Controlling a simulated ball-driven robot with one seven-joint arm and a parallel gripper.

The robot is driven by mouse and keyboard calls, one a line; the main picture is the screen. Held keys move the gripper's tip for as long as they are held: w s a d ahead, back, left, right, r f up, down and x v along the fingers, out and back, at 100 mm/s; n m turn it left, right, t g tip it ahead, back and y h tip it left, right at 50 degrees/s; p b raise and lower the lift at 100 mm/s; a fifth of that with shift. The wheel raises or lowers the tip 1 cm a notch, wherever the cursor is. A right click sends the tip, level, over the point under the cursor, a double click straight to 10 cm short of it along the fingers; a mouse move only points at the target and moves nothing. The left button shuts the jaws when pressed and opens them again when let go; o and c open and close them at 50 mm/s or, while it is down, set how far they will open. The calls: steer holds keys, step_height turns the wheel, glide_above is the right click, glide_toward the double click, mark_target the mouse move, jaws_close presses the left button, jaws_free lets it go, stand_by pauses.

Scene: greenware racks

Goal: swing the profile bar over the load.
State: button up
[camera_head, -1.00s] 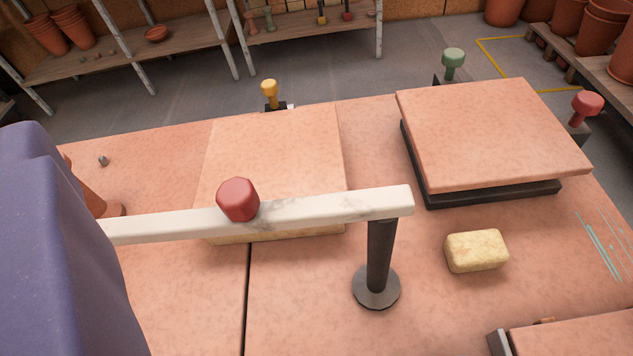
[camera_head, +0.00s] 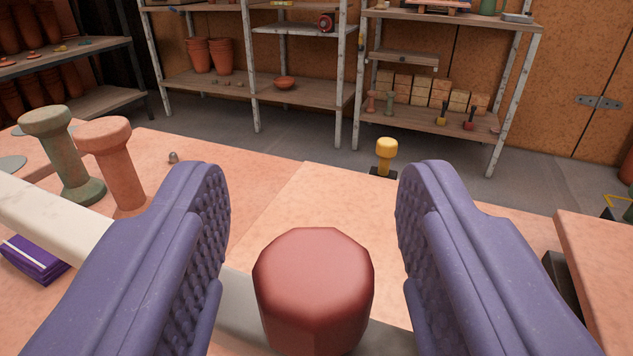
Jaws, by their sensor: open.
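The profile bar (camera_head: 50,222) is a long white bar running from the left edge toward the lower middle, partly hidden behind my left finger. A dark red faceted knob (camera_head: 313,290) stands on it at the bottom middle. My gripper (camera_head: 313,240) is open, with one purple ridged finger on each side of the knob and a gap on both sides. A flat pink slab (camera_head: 320,205), which may be the load, lies beyond the knob. The bar's post and its right end are hidden.
A yellow knob (camera_head: 386,155) stands behind the slab. A green spool-shaped post (camera_head: 62,155) and a terracotta one (camera_head: 112,160) stand at left, beyond the bar. Another slab (camera_head: 600,260) is at right.

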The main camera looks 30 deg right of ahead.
steer(key=shift+c, duration=0.5)
jaws_close()
steer(key=shift+s, duration=0.1)
steer(key=s+a+n+t+y+b, duration=0.1)
steer(key=s+a+n+t+y, duration=0.2)
steer(key=n+y, duration=0.4)
steer(key=shift+s+a+n+y, duration=0.45)
steer(key=shift+s+y, duration=0.65)
steer(key=shift+y, duration=1.2)
steer(key=shift+o, duration=0.5)
jaws_free()
